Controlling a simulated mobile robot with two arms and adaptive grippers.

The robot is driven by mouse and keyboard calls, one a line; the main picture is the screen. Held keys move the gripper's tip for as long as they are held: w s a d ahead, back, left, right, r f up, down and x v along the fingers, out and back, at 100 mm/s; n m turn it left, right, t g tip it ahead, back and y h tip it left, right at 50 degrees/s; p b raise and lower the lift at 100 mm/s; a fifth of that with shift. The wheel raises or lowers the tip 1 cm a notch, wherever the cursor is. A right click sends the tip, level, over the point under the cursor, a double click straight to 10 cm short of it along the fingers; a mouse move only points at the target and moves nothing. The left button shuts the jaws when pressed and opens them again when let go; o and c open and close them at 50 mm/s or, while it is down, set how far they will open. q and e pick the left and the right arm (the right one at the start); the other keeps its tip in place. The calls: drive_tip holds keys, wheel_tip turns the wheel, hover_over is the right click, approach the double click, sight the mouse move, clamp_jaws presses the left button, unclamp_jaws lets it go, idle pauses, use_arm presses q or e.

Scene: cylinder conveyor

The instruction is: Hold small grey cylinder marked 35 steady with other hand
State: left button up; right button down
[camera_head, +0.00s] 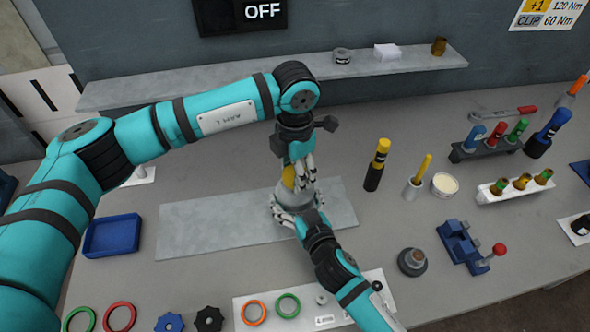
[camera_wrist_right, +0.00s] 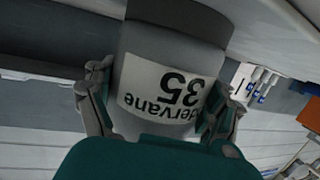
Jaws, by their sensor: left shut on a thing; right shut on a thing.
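The small grey cylinder (camera_head: 297,191) stands on a flat grey plate (camera_head: 200,228) in the middle of the bench. In the right wrist view the cylinder (camera_wrist_right: 175,50) carries a white label marked 35, seen upside down. My right gripper (camera_head: 293,210) is shut around its lower part, with fingers on both sides of the label in the wrist view (camera_wrist_right: 160,100). My left gripper (camera_head: 297,176) points down from above and is shut on a yellow piece (camera_head: 289,178) at the top of the cylinder. The fingers hide much of this piece and where it meets the cylinder.
A blue tray (camera_head: 112,237) lies left of the plate. A black-and-yellow tool (camera_head: 377,165) and a cup with a yellow stick (camera_head: 413,186) stand right of it. A blue clamp (camera_head: 460,243) and a dark round part (camera_head: 412,262) are at the lower right.

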use_arm(q)
drive_tip(key=shift+r, duration=0.2)
drive_tip(key=shift+r, duration=0.95)
drive_tip(key=shift+r, duration=2)
use_arm(e)
unclamp_jaws()
drive_tip(key=shift+s, duration=0.1)
